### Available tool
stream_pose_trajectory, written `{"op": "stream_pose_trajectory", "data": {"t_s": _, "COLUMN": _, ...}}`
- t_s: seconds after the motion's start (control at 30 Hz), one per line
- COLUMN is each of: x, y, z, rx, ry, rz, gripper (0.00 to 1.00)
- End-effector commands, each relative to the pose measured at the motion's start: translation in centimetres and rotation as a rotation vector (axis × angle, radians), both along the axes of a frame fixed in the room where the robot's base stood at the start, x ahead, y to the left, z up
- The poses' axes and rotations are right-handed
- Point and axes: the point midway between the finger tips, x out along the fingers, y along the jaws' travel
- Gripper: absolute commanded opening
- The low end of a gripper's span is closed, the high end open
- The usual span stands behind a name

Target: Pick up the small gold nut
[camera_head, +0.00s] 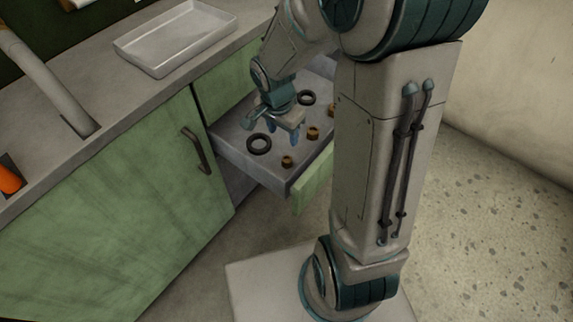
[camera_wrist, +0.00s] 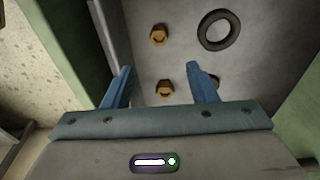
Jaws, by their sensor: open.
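Several gold-brown nuts lie in the open drawer. In the head view one nut (camera_head: 288,161) is near the drawer's front corner, another (camera_head: 313,133) is farther right, and a third (camera_head: 333,110) is partly hidden by my arm. My gripper (camera_head: 283,130) is open and empty, pointing down over the drawer. In the wrist view (camera_wrist: 160,68) one nut (camera_wrist: 165,88) shows between the two blue fingers, apart from both. Another nut (camera_wrist: 158,35) lies beyond the fingertips. I cannot tell for sure which nut is the smallest.
The grey drawer (camera_head: 238,152) also holds a black ring (camera_head: 259,144) and a second black ring (camera_head: 307,98). A ring (camera_wrist: 219,30) lies beyond the right finger in the wrist view. The counter above carries a white tray (camera_head: 175,38). The green cabinet door (camera_head: 130,210) stands left of the drawer.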

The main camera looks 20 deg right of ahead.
Motion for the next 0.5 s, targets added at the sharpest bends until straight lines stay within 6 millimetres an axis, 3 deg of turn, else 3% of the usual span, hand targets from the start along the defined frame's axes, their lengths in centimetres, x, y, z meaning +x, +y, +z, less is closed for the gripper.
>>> {"op": "stream_pose_trajectory", "data": {"t_s": 0.3, "x": 0.3, "y": -0.6, "z": -6.3, "rx": 0.0, "ry": 0.006, "rz": -0.003, "gripper": 0.52}}
{"op": "stream_pose_trajectory", "data": {"t_s": 0.5, "x": 0.5, "y": -0.8, "z": -8.2, "rx": 0.001, "ry": 0.003, "rz": -0.002, "gripper": 0.52}}
